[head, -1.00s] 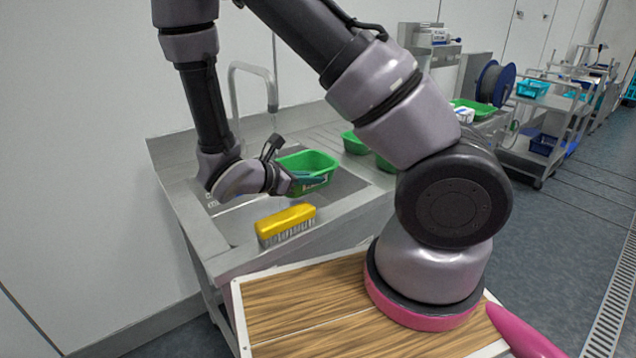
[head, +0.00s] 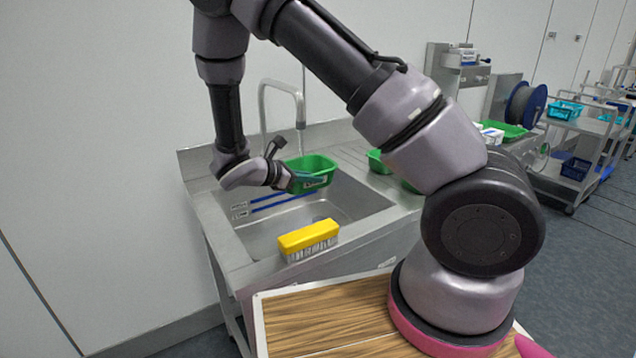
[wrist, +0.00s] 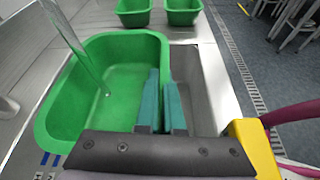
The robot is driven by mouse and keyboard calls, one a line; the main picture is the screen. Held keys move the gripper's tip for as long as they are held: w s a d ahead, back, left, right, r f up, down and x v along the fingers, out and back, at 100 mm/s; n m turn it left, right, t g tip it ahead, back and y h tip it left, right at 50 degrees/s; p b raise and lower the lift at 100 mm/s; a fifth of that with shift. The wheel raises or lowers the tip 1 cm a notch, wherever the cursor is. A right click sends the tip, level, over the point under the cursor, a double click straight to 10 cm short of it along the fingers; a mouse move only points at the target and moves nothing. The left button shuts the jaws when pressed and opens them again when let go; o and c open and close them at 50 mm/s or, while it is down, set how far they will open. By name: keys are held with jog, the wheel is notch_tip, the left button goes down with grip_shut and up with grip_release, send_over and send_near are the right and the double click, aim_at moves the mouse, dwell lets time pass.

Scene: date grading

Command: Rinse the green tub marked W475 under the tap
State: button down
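The green tub (head: 318,163) is in the air over the sink basin, below the tap (head: 299,110). The tub looks roughly level. A clear stream of water (wrist: 75,45) falls into it and meets its floor near the middle. In the head view, my gripper (head: 303,182) is at the tub's near left side.
A yellow brush (head: 308,235) lies on the sink's front rim. Other green tubs (head: 378,162) stand on the drainboard to the right. Blue stripes with small labels (head: 240,212) mark the left part of the basin. Shelved carts stand farther right.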

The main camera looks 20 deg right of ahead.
jog(key=shift+w+a, duration=0.15)
jog(key=shift+w, duration=0.3)
jog(key=shift+w+d, duration=0.2)
jog(key=shift+d, duration=0.35)
jog(key=shift+a, duration=0.15)
dwell(0.8)
jog(key=shift+s+a, duration=0.2)
jog(key=shift+a, duration=0.2)
dwell(0.6)
jog(key=s+d, duration=0.4)
jog(key=s, duration=0.9)
jog(key=shift+s+d, duration=0.15)
jog(key=shift+s, duration=0.05)
